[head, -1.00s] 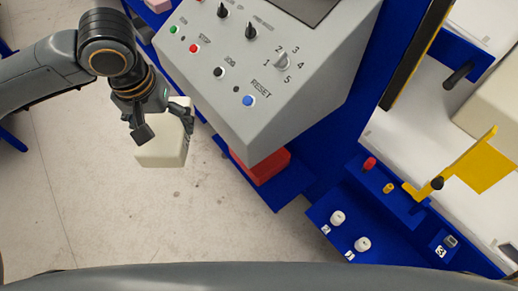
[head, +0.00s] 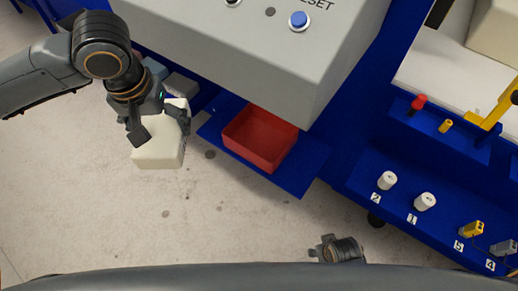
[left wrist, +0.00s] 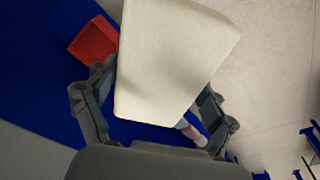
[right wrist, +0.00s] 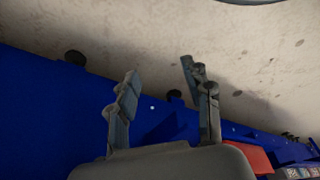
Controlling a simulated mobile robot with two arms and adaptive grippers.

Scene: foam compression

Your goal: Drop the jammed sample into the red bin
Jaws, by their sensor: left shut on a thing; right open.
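My left gripper (head: 160,125) is shut on a cream foam block, the sample (head: 160,152), and holds it in the air left of the red bin. In the left wrist view the sample (left wrist: 170,62) sits between both fingers and hides much of the scene. The red bin (head: 258,138) stands empty on a blue shelf under the grey control panel. Part of the bin also shows in the left wrist view (left wrist: 93,42), beyond the sample. My right gripper (right wrist: 160,95) is open and empty; in the head view only a bit of it shows at the bottom.
The grey control panel (head: 240,50) overhangs the back of the bin. A blue ledge (head: 400,170) at the right carries white knobs (head: 387,180) and small coloured parts. Pale floor lies open between the sample and the lower edge of the head view.

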